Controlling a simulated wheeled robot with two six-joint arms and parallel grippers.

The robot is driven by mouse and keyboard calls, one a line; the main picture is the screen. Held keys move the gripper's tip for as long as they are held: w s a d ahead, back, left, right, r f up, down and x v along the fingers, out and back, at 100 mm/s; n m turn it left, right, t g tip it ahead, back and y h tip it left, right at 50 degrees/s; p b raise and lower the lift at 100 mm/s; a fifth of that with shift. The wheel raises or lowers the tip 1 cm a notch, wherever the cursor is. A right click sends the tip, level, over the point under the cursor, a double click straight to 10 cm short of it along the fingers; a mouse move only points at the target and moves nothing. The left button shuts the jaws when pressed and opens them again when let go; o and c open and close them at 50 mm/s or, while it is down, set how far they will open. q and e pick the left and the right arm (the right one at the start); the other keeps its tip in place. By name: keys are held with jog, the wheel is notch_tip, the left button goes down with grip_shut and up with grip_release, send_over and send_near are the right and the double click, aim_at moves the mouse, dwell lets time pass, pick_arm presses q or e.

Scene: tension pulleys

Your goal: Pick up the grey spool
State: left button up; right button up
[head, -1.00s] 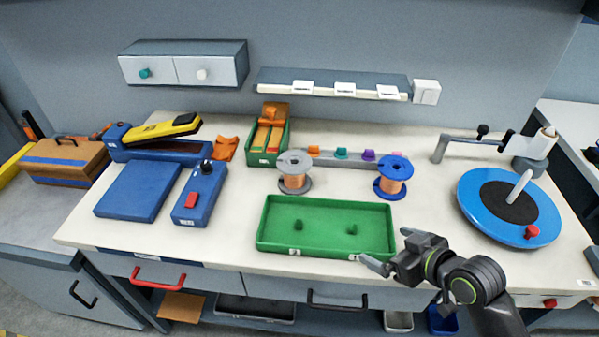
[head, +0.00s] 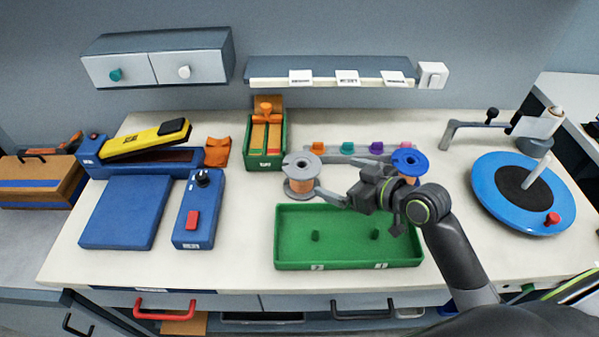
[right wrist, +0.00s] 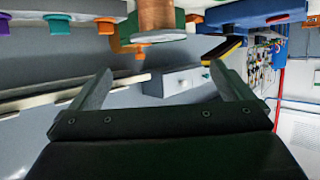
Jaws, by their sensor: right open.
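The grey spool (head: 299,164), with grey flanges and copper wire, stands upright on the bench behind the green tray. In the right wrist view, its copper winding and flange (right wrist: 154,18) show at the top edge, partly cut off. My right gripper (head: 323,178) is open, just right of the spool, with its fingers pointing towards it. In the right wrist view, the open gripper (right wrist: 160,72) has nothing between its fingers. Contact with the spool cannot be told. My left gripper is not in view.
A blue spool (head: 409,161) stands behind my right arm. The green tray (head: 348,261) with two pegs lies in front. A green bin (head: 265,160) stands behind the grey spool to the left. A rail with coloured pieces (head: 347,148) runs behind. A blue turntable (head: 490,205) is right.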

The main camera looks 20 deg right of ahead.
send_near(299, 163)
jog(key=shift+p+x, duration=1.45)
jog(key=shift+x, duration=2.5)
jog(key=shift+w+a+f, duration=0.2)
jog(key=shift+w+a, duration=0.05)
jog(key=shift+w, duration=0.05)
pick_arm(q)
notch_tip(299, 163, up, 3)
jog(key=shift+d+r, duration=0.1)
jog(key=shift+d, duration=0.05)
pick_arm(e)
jog(key=shift+c, duration=0.4)
jog(key=c, duration=1.2)
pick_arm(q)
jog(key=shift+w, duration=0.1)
pick_arm(e)
jog(key=shift+r, duration=0.2)
